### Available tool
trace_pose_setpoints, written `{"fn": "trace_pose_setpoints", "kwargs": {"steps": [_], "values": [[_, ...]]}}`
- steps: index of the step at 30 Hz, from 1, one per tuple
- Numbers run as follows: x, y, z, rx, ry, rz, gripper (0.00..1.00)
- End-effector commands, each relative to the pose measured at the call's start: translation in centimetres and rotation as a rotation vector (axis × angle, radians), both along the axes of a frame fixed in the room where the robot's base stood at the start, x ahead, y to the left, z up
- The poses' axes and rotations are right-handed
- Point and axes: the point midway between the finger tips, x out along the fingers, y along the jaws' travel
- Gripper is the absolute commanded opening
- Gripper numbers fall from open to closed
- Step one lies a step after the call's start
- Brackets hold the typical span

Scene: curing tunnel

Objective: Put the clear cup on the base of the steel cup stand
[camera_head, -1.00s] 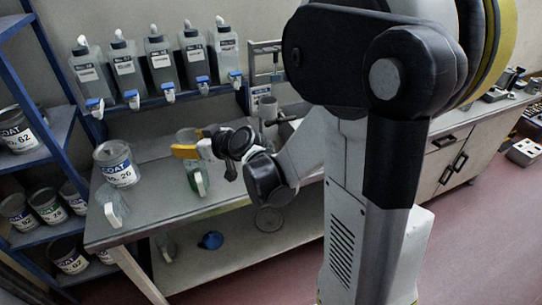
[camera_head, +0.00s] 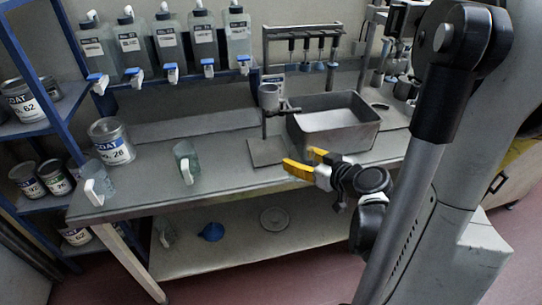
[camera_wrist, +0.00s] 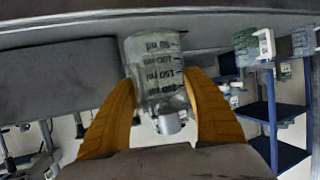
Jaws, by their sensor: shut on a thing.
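The clear cup (camera_wrist: 155,68) is transparent with dark markings and sits between the two orange fingers of my gripper (camera_wrist: 162,100) in the wrist view, which appears upside down. My gripper (camera_head: 302,162) is shut on it. I cannot make the cup out clearly in the head view. My gripper is at the right front of that base. A small metal cylinder (camera_wrist: 168,123) shows past the clear cup in the wrist view; it may be the stand's cup.
A grey basin (camera_head: 345,135) stands right of the stand. Two clear handled jugs (camera_head: 188,162) (camera_head: 95,184) and a paint can (camera_head: 112,143) stand on the left bench. Several bottles with blue taps (camera_head: 167,45) line the back. The bench between the jugs and stand is clear.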

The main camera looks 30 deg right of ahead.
Motion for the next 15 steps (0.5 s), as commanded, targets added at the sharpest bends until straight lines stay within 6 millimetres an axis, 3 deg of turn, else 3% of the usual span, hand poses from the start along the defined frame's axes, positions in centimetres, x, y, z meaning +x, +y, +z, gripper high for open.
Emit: {"fn": "trace_pose_setpoints", "kwargs": {"steps": [2, 5, 15], "values": [[0.0, -0.4, -0.3, 0.000, -0.001, -0.006, 0.35], [1.6, -0.3, -0.2, -0.001, -0.001, -0.004, 0.35], [11.6, 0.1, -0.6, -0.001, -0.002, -0.004, 0.35]]}}
